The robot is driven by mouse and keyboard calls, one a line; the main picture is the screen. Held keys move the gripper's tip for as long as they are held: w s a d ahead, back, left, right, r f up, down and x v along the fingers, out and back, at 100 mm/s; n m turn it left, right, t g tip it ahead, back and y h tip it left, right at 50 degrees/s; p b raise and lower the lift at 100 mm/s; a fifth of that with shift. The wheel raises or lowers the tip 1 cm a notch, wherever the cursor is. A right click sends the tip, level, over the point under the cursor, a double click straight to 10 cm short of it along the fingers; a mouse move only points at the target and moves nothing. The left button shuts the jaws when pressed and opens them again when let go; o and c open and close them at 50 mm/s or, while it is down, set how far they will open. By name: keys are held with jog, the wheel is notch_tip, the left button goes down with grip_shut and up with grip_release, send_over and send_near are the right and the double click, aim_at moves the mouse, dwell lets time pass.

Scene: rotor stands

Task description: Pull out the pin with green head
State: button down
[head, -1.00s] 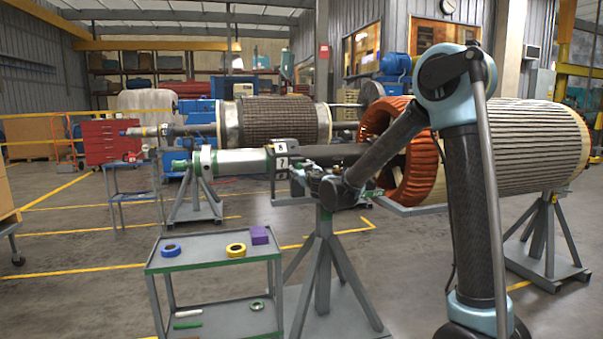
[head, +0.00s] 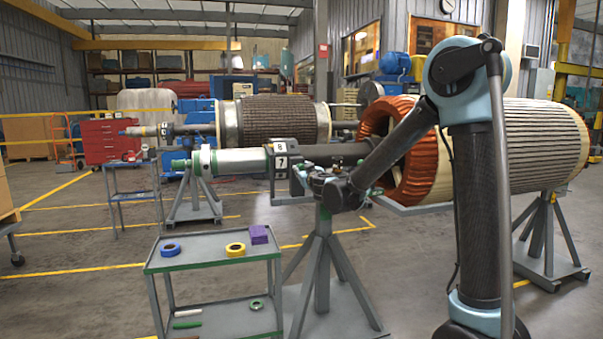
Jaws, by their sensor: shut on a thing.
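My gripper (head: 314,178) is at the head of the nearer grey rotor stand (head: 322,255), just below the dark shaft (head: 335,153) and right of the block marked 8 and 7 (head: 281,161). It is small and dark in the head view, and my wrist partly covers it. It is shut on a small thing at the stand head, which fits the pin. The pin and its green head cannot be made out clearly behind the fingers.
The orange-wound rotor (head: 400,150) lies close behind my arm.

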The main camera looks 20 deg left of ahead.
jog(key=shift+s+d, duration=0.1)
jog(key=shift+s, duration=0.1)
jog(key=c, duration=1.2)
grip_release()
jog(key=shift+o, duration=0.2)
jog(key=v, duration=1.2)
jog(key=shift+w+f, duration=0.1)
